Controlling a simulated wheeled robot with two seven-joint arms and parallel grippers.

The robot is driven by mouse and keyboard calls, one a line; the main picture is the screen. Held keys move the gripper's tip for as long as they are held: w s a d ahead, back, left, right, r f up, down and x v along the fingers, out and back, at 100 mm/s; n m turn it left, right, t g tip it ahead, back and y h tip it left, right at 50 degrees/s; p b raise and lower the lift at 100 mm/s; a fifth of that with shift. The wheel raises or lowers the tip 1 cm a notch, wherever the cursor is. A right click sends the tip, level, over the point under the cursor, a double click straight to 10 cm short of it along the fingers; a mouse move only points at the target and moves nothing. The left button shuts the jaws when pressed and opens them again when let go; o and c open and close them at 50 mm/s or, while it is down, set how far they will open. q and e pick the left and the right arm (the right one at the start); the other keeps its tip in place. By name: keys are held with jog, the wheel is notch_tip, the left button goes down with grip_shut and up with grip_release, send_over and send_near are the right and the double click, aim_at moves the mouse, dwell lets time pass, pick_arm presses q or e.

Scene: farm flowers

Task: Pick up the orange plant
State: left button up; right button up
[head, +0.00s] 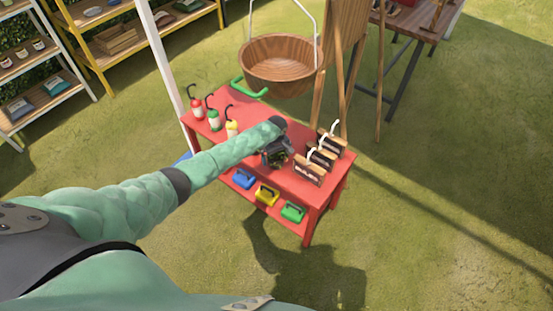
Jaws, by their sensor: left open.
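I can make out no orange plant in the head view. My left arm reaches in from the left over a red table (262,109). My left gripper (277,159) is a dark shape above the middle of the tabletop, pointing down, open, with no object visible in it. It hides part of the tabletop beneath it. My right gripper is not in view.
Red, green and yellow bottles (214,120) stand on the table's left. Small wooden boxes (308,172) stand on its right. Blue, yellow and green cases (267,195) sit on the lower shelf. A wooden basket (279,62) hangs behind. Grass in front is clear.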

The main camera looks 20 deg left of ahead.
pick_arm(q)
jog(key=shift+f, duration=0.3)
jog(key=shift+c, duration=0.2)
jog(key=c, duration=1.1)
jog(key=shift+r, duration=0.1)
jog(key=shift+c, duration=0.2)
